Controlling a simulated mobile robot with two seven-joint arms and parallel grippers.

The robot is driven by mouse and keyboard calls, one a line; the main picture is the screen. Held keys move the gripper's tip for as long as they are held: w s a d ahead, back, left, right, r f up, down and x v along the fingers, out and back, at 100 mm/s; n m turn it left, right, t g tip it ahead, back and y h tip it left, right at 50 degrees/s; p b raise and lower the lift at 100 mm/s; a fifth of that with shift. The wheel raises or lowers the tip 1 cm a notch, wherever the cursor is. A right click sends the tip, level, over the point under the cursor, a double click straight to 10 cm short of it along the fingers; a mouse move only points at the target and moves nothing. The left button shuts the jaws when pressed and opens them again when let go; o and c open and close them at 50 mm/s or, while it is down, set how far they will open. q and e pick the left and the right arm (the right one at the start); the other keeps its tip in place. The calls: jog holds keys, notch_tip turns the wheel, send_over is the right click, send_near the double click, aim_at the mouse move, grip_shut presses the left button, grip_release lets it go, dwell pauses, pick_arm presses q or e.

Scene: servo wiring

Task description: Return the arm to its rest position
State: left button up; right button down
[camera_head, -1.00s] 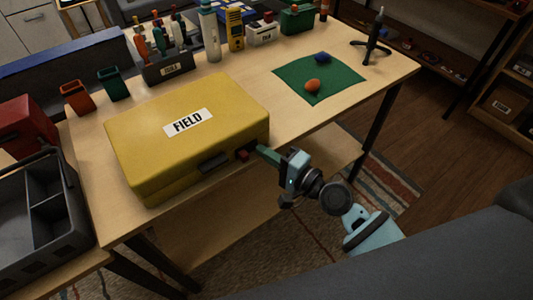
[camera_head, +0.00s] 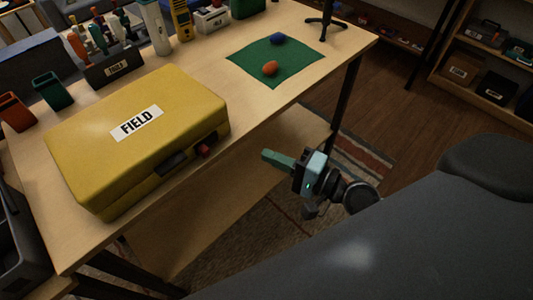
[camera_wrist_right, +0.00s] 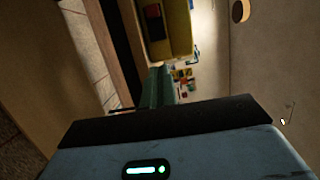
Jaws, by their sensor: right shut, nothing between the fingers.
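My right gripper (camera_head: 268,155) is shut and empty. It hangs in the air in front of the table's near edge, to the right of the yellow case and apart from it. Its green fingers (camera_wrist_right: 158,86) also show in the right wrist view, closed together. The arm behind it runs to the lower right and is partly hidden by a large dark grey surface. My left gripper is not in view.
A closed yellow case (camera_head: 95,155) labelled FIELD lies on the wooden table (camera_head: 290,105). A green mat (camera_head: 295,78) holds an orange lump (camera_head: 269,68) and a blue one (camera_head: 278,40). Small bins (camera_head: 52,91) and a tool rack (camera_head: 113,70) stand behind. Open floor lies right of the table.

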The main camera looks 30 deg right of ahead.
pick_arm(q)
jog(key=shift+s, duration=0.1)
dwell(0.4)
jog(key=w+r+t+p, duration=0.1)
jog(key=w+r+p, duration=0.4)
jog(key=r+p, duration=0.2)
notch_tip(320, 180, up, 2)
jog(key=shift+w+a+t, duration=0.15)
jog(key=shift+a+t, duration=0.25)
pick_arm(e)
jog(key=s+d+f+n+g+h, duration=0.1)
jog(key=s+f+n+g+h, duration=0.2)
jog(key=s+f+n, duration=0.3)
jog(key=s+d+f+n+g+h, duration=0.1)
jog(key=s+f+n+g+h, duration=0.2)
jog(key=s+f, duration=0.8)
jog(key=s+n+h, duration=0.2)
jog(key=s+n, duration=0.2)
jog(key=s, duration=0.4)
jog(key=shift+d+f, duration=0.25)
jog(key=shift+f, duration=0.1)
jog(key=shift+s, duration=0.1)
